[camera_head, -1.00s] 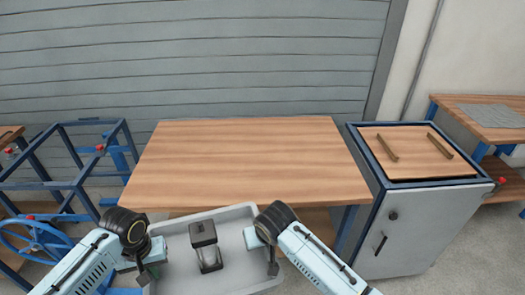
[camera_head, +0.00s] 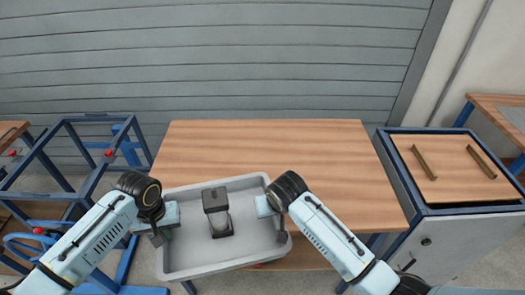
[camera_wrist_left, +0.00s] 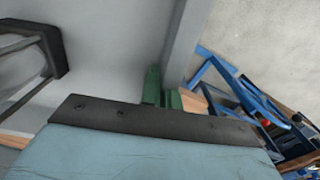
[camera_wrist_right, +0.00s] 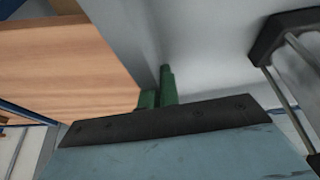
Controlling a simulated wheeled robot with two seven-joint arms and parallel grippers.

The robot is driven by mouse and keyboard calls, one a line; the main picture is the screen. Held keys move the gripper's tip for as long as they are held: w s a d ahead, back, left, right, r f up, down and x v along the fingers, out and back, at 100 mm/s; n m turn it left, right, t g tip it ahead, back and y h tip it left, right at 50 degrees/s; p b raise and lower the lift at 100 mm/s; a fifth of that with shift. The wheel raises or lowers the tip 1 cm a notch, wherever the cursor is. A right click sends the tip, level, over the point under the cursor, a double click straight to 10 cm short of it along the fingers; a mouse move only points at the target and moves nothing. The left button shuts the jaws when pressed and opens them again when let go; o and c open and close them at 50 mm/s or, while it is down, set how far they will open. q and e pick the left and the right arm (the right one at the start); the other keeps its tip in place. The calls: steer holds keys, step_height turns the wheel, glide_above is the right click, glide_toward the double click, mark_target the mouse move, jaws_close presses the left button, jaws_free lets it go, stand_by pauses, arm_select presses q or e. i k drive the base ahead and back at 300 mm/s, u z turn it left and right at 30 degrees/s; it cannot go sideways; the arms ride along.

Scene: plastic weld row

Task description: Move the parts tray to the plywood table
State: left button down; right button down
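The grey parts tray (camera_head: 215,264) hangs between my two grippers, with a dark lantern-like part (camera_head: 217,212) inside it. My left gripper (camera_head: 165,230) is shut on its left wall, and my right gripper (camera_head: 279,226) on its right wall. Green fingertips straddle the tray wall in the left wrist view (camera_wrist_left: 168,95) and the right wrist view (camera_wrist_right: 157,92). The plywood table (camera_head: 270,150) is just beyond. The tray's far part overlaps the table's front left area in the head view. The tray looks roughly level; its height above the top is unclear.
The visible tabletop is bare. A grey cabinet (camera_head: 455,240) with two wooden bars on top stands to the right. A blue frame cart (camera_head: 75,150) stands to the left. A shuttered wall (camera_head: 220,60) is behind.

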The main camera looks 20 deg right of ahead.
mark_target(213, 172)
steer(key=i, duration=0.85)
